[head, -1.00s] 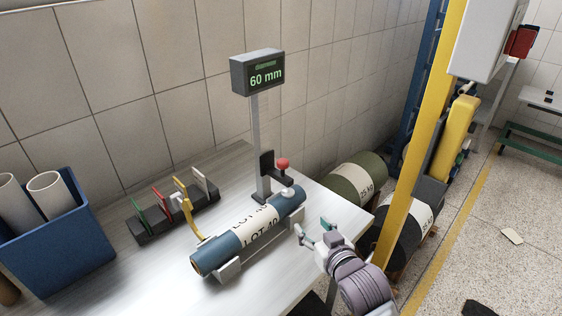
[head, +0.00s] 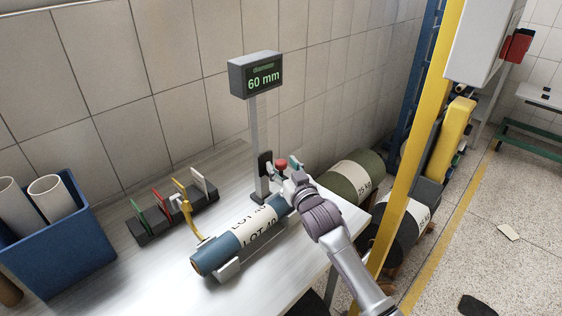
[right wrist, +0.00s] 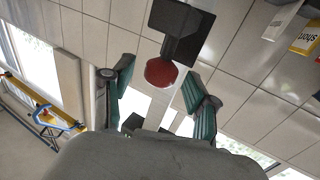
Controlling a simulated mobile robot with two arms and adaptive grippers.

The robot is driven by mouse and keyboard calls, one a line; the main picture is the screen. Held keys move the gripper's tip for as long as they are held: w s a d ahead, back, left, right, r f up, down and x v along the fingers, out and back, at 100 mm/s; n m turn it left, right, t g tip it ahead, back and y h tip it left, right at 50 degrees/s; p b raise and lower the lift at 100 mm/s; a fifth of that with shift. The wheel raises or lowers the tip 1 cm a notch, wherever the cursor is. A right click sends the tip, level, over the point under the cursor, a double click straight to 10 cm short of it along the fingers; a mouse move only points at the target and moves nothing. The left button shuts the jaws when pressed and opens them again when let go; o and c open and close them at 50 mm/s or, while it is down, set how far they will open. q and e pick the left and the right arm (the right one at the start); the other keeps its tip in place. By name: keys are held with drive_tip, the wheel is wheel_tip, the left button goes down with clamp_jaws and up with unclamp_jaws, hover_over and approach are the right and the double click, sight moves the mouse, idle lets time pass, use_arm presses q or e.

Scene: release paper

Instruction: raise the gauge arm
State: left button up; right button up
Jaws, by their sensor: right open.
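The gauge (head: 257,140) stands at the back of the table as a grey post with a display (head: 256,75) reading 60 mm. Its arm ends in a red knob (head: 281,164), low over the far end of a blue roll (head: 212,258) with a white LOT 40 label. My right gripper (head: 287,168) is at the knob with its fingers apart. In the right wrist view the red knob (right wrist: 160,72) sits between the two open teal fingertips, with gaps on both sides. The gauge foot's contact with the roll is hidden behind my gripper. My left gripper is out of view.
A rack (head: 150,232) with several coloured tags stands left of the roll; a yellow piece (head: 186,217) reaches toward it. A blue bin (head: 65,255) with tubes is at the left. A yellow post (head: 412,160) and big rolls (head: 352,177) are at the right.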

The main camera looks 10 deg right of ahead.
drive_tip(key=shift+w+a, duration=0.15)
drive_tip(key=shift+w, duration=0.65)
clamp_jaws()
